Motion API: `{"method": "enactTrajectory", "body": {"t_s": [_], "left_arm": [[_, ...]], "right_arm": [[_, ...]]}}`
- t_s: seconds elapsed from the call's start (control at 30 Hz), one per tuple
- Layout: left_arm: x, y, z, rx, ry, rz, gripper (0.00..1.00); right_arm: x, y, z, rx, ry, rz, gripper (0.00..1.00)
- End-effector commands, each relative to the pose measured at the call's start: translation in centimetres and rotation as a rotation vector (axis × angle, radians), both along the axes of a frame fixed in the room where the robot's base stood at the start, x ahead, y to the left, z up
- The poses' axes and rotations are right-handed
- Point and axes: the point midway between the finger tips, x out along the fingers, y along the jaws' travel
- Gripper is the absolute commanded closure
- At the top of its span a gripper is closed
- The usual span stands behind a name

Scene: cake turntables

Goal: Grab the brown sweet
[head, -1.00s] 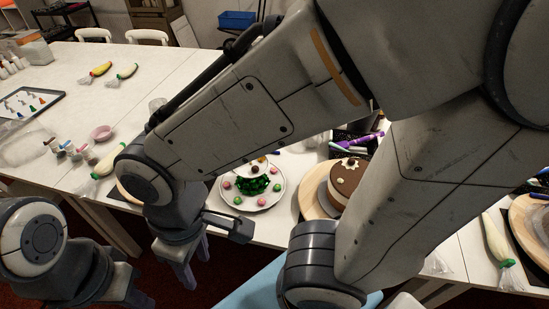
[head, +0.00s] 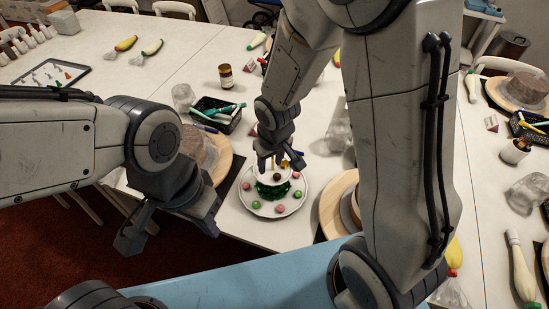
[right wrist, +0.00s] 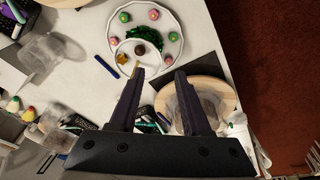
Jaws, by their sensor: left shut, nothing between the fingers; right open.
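The brown sweet (right wrist: 140,50) is a small dark ball on a small white dish (right wrist: 129,68) that overlaps the near part of a white plate in the right wrist view. In the head view the brown sweet (head: 277,176) shows just below my right gripper (head: 272,163). My right gripper (right wrist: 160,74) is open and empty, its fingertips short of the sweet, which lies up and left of them in the right wrist view. My left gripper (head: 208,226) is shut and empty, off to the left near the table's front edge.
The white plate (head: 254,209) carries pink and green sweets around a green heap. Round wooden turntables (head: 330,215) stand on either side. A yellow piece (right wrist: 121,59) lies by the sweet. A black basket with pens (head: 229,122) and a jar (head: 225,77) stand behind.

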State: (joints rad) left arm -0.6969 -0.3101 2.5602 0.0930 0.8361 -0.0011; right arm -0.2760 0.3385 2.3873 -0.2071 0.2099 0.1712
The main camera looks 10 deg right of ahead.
Motion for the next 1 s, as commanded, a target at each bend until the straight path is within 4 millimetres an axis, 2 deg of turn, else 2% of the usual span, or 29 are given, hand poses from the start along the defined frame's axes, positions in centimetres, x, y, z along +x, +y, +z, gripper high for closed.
{"method": "enactTrajectory", "body": {"t_s": [0.03,0.1,0.3,0.5,0.77,1.0], "left_arm": [[0.0,0.0,1.1,0.0,0.0,0.0,1.0],[0.0,0.0,1.5,0.0,0.0,-0.001,1.0],[0.0,0.0,2.0,0.0,0.0,-0.001,1.0],[0.0,0.0,0.2,0.0,0.0,0.001,1.0],[0.0,0.0,0.2,0.0,0.0,0.003,1.0],[0.0,0.0,1.4,0.0,0.0,0.001,1.0]], "right_arm": [[1.2,-1.3,-1.1,0.005,0.0,-0.033,0.52],[2.5,-2.3,-2.6,0.021,-0.018,-0.061,0.52],[4.3,-3.9,-5.5,0.057,-0.043,-0.102,0.52],[5.2,-3.9,-8.9,0.062,-0.047,-0.106,0.52],[5.8,-3.7,-10.9,0.062,-0.048,-0.104,0.52],[6.0,-3.7,-13.1,0.061,-0.043,-0.104,0.52]]}}
